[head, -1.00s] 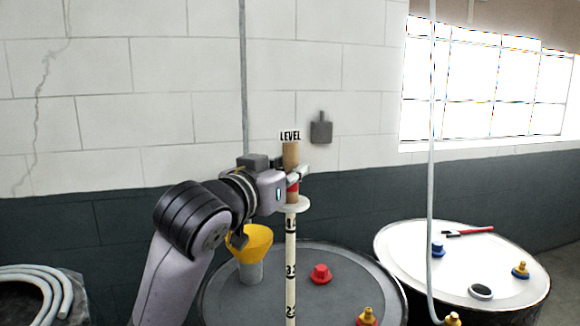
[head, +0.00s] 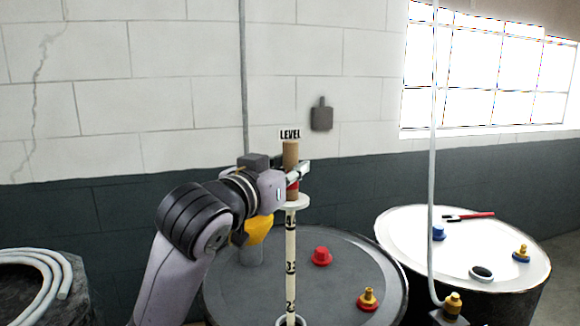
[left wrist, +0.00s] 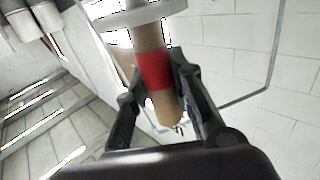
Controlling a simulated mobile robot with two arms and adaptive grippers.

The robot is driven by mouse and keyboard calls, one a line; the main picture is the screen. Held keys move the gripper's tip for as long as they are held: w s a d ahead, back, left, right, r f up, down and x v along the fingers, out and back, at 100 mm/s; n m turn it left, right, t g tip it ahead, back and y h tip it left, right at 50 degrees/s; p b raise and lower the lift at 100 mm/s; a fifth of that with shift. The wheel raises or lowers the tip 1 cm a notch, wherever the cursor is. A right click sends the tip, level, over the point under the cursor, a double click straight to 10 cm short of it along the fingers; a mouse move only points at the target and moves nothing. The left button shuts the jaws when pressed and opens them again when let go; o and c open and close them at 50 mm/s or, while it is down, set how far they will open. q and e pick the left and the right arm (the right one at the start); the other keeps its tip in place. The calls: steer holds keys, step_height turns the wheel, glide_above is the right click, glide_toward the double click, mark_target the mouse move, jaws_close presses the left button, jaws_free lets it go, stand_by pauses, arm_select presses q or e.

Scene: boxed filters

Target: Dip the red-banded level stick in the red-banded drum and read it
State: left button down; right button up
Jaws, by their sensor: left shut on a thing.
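The level stick (head: 291,245) stands upright in the head view, with a brown handle, a red band, a white disc and dark marks down a pale shaft. My left gripper (head: 295,180) is shut on the handle around the red band. The left wrist view shows the red band (left wrist: 153,69) between its fingers. The stick's lower part reaches a pale-rimmed opening in the grey drum lid (head: 340,262) at the bottom picture edge; its tip is hidden. That lid carries a red cap (head: 321,257) and a red-based brass fitting (head: 368,299). My right gripper is not in view.
A yellow funnel (head: 258,229) stands on the grey lid behind my left arm. A white-topped drum (head: 410,235) at right carries blue fittings, a dark round opening and a red-handled tool (head: 470,216). A pale vertical pipe (head: 432,150) rises between the drums. Coiled hose (head: 40,262) lies at left.

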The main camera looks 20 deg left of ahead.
arm_select(q)
steer(key=b, duration=0.4)
glide_above(289, 280)
steer(key=shift+w+f, duration=0.2)
steer(key=shift+f, duration=1.6)
steer(key=shift+w+f, duration=0.15)
steer(key=shift+f, duration=1.6)
steer(key=shift+f+b, duration=2.35)
steer(key=shift+f, duration=1.65)
steer(key=shift+f+b, duration=2.45)
steer(key=shift+f, duration=1.55)
